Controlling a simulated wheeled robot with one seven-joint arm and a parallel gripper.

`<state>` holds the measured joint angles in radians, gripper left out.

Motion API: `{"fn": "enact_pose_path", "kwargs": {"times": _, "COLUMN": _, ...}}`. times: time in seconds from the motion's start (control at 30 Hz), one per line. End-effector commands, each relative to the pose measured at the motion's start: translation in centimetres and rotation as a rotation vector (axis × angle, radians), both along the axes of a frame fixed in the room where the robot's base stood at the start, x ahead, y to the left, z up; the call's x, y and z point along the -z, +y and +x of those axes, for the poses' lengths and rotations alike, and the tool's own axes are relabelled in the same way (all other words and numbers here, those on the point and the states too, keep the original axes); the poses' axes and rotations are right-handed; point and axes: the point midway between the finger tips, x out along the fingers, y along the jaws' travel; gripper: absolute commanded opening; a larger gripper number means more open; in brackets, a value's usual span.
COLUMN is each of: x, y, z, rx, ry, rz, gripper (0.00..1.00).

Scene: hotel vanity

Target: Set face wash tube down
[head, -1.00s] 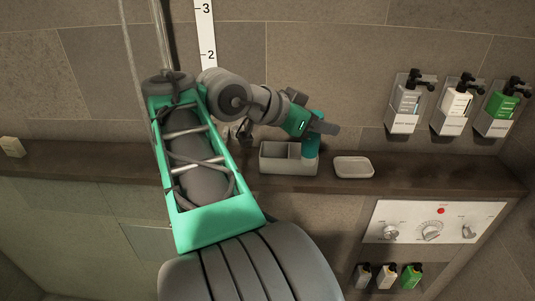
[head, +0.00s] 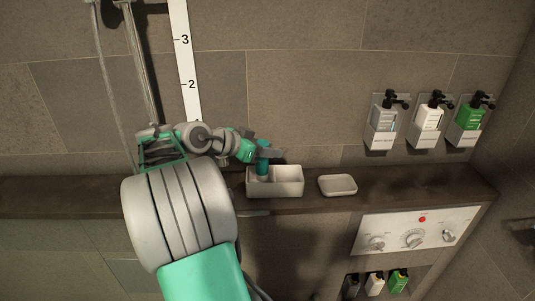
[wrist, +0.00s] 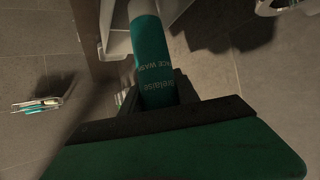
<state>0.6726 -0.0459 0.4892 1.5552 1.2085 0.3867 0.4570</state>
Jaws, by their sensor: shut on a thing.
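The teal face wash tube (head: 263,160) is held upright, cap end down, at the left compartment of a light two-compartment caddy (head: 277,188) on the ledge. My gripper (head: 268,153) is shut on the tube. In the wrist view the tube (wrist: 154,62) shows its printed label, and its pale cap end lies between the caddy's walls (wrist: 116,38). The lower end is hidden by the caddy in the head view, so I cannot tell whether it touches the caddy floor.
A pale soap dish (head: 338,184) sits right of the caddy on the dark ledge (head: 420,182). The ledge between them is bare. Wall dispensers (head: 429,123) hang to the right, above a control panel (head: 412,234).

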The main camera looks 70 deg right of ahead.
Motion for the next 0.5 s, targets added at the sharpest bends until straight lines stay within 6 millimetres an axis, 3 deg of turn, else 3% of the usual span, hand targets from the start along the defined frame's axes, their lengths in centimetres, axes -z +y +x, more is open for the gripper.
{"fn": "enact_pose_path", "kwargs": {"times": 0.27, "x": 3.7, "y": -0.6, "z": 0.5, "rx": 0.000, "ry": 0.002, "rz": 0.001, "gripper": 0.00}}
{"fn": "enact_pose_path", "kwargs": {"times": 0.5, "x": 4.1, "y": -0.6, "z": 0.5, "rx": 0.001, "ry": 0.000, "rz": 0.000, "gripper": 0.00}}
